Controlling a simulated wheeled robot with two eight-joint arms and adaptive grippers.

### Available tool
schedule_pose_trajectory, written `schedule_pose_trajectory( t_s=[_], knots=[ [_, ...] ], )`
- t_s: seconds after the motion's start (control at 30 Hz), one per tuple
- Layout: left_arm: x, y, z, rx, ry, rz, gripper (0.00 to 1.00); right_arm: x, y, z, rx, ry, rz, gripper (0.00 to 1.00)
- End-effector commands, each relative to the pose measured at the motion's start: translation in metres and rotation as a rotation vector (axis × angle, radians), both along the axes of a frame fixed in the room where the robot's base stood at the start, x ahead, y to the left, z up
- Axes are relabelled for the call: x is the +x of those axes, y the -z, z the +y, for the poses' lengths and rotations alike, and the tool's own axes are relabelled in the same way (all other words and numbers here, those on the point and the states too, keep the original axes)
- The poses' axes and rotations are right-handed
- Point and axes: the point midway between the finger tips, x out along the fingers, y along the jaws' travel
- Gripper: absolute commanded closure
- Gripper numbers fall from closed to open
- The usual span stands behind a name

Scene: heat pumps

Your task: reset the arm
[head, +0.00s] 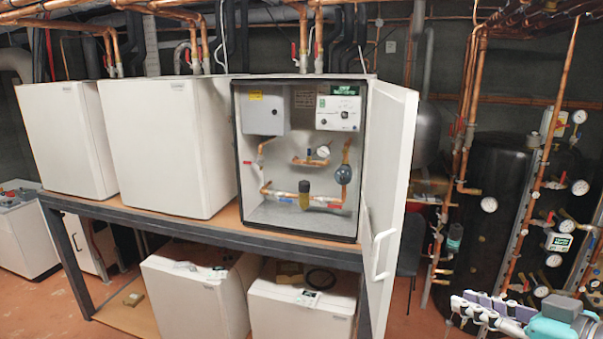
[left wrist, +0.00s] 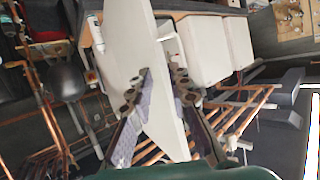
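My left gripper (head: 468,309) is at the lower right of the head view, with pale purple-grey fingers and a teal body. It is to the right of the heat pump's open door (head: 397,150) and apart from its white handle (head: 383,253). In the left wrist view, the two fingers of the left gripper (left wrist: 160,85) stand apart with nothing held between them. A white panel (left wrist: 135,45) shows behind and between them, apparently beyond the fingertips. My right gripper is in neither view.
The open heat pump (head: 300,215) shows copper pipes and gauges inside. White units (head: 165,150) stand beside it on a dark-framed bench (head: 210,232), with more below. Copper pipes with gauges (head: 545,200) and a black tank (head: 495,195) stand at right, behind my left gripper.

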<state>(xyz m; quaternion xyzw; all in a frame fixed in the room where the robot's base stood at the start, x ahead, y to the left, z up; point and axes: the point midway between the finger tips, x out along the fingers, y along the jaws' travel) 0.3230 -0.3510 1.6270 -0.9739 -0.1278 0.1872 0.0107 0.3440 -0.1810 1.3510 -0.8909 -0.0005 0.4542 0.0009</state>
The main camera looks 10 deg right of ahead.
Motion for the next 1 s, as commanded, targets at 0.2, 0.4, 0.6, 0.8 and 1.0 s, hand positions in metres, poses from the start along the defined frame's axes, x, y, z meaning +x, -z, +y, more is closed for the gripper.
schedule_pose_trajectory(
  t_s=[0.2, 0.4, 0.6, 0.8, 1.0],
  knots=[
    [0.033, 0.03, 0.035, 0.043, -0.013, 0.078, 0.82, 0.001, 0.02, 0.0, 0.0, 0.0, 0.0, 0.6],
    [0.07, 0.071, 0.087, 0.09, -0.019, 0.191, 0.82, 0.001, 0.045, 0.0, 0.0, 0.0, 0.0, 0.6],
    [0.112, 0.145, 0.179, 0.129, -0.014, 0.364, 0.82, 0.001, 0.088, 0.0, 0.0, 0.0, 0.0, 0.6],
    [0.127, 0.254, 0.302, 0.11, 0.036, 0.563, 0.82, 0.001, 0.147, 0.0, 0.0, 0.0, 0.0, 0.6],
    [0.103, 0.373, 0.411, 0.025, 0.112, 0.674, 0.82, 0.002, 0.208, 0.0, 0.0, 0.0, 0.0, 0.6]
  ],
)
